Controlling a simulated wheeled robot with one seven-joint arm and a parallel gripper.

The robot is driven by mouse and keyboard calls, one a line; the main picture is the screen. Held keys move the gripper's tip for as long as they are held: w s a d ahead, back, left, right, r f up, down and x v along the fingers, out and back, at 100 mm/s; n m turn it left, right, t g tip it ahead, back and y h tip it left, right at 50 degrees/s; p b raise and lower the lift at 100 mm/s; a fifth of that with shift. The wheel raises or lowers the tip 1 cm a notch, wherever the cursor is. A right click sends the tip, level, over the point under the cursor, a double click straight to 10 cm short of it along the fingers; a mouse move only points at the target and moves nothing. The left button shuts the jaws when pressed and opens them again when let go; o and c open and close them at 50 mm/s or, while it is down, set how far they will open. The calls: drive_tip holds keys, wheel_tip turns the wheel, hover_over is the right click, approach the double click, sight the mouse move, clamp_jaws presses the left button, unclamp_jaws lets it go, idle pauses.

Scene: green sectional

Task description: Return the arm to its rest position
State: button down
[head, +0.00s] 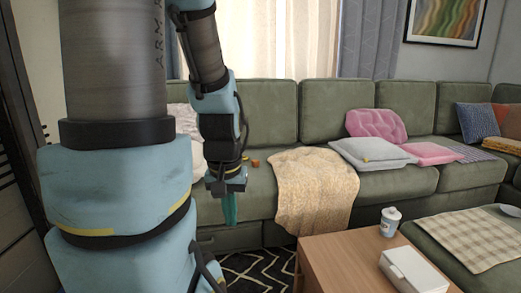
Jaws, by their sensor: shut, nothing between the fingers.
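My arm fills the left side of the head view, with a large grey and light-blue section close to the camera. Its forearm hangs down in front of the green sectional (265,108). My gripper (231,222) points downward at the end of it, just in front of the seat's front edge. Its teal fingers are together with nothing between them. The arm hides part of the sofa behind it.
A wooden table (335,262) with a white cup (390,221) and a white box (414,276) stands at the lower right. A yellow blanket (314,188) drapes over the seat right of my gripper. Small orange items (255,163) lie on the seat. A patterned rug (258,272) covers the floor.

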wheel_tip(320, 180, up, 14)
drive_tip(key=p, duration=1.3)
drive_tip(key=shift+r, duration=0.25)
